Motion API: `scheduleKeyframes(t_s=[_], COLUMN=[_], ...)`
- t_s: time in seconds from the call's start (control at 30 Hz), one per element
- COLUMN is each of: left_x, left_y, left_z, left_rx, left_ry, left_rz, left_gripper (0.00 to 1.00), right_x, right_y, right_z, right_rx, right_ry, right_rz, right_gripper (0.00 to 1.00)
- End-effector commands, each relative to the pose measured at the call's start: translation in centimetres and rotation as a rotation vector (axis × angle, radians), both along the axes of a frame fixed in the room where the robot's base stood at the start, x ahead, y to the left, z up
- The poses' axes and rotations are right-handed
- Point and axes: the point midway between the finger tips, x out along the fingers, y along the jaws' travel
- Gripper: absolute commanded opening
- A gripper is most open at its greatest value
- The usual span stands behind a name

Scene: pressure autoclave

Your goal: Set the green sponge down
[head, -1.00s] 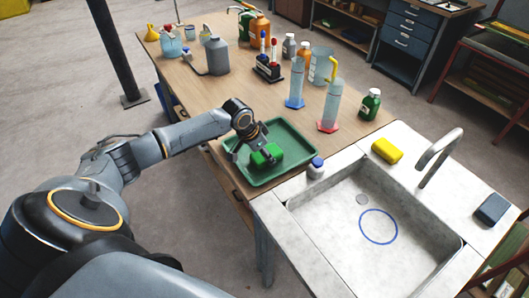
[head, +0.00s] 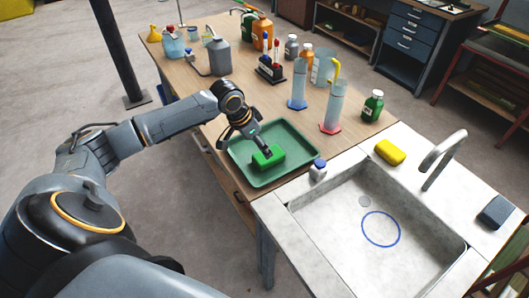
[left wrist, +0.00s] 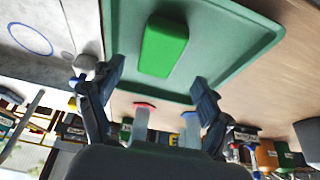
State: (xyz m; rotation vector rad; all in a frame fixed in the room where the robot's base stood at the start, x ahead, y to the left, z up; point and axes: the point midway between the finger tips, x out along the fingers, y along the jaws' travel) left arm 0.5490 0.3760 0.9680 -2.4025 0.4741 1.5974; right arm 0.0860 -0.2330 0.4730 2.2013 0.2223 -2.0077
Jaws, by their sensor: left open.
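The green sponge (head: 268,157) lies in the green tray (head: 301,170) on the wooden table, beside the sink. In the left wrist view the sponge (left wrist: 163,46) rests on the floor of the tray (left wrist: 215,50), ahead of my fingertips and apart from them. My left gripper (head: 246,143) is above the tray, just behind and left of the sponge in the head view. Its two fingers (left wrist: 157,80) are spread wide with nothing between them. My right gripper is in neither view.
Cylinders (head: 334,108) and bottles crowd the table further back.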

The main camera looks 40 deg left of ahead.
Motion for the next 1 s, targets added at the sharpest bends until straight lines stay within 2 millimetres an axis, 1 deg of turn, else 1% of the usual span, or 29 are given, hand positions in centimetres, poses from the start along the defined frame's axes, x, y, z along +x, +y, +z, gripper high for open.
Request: scheduleKeyframes(t_s=[0.03,0.1,0.2,0.3,0.47,1.0], left_x=[-0.3,-0.9,-1.3,-1.7,-1.8,-1.8], left_y=[0.3,0.4,0.6,0.7,0.7,0.7], left_z=[0.9,2.1,3.4,4.2,4.7,4.6], left_rx=[0.003,0.003,0.001,0.001,0.0,0.0], left_ry=[-0.004,-0.002,-0.002,0.0,0.001,0.0], left_rz=[0.0,-0.002,0.001,-0.001,0.0,0.0], left_gripper=[0.78,0.78,0.78,0.78,0.78,0.78], right_x=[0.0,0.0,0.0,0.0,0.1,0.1], right_y=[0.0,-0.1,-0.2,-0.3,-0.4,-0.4], right_z=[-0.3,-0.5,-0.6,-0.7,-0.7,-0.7], right_rx=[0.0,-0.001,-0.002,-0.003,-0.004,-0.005], right_ry=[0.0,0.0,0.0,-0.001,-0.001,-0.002], right_rz=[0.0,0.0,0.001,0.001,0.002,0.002], right_gripper=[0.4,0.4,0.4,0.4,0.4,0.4])
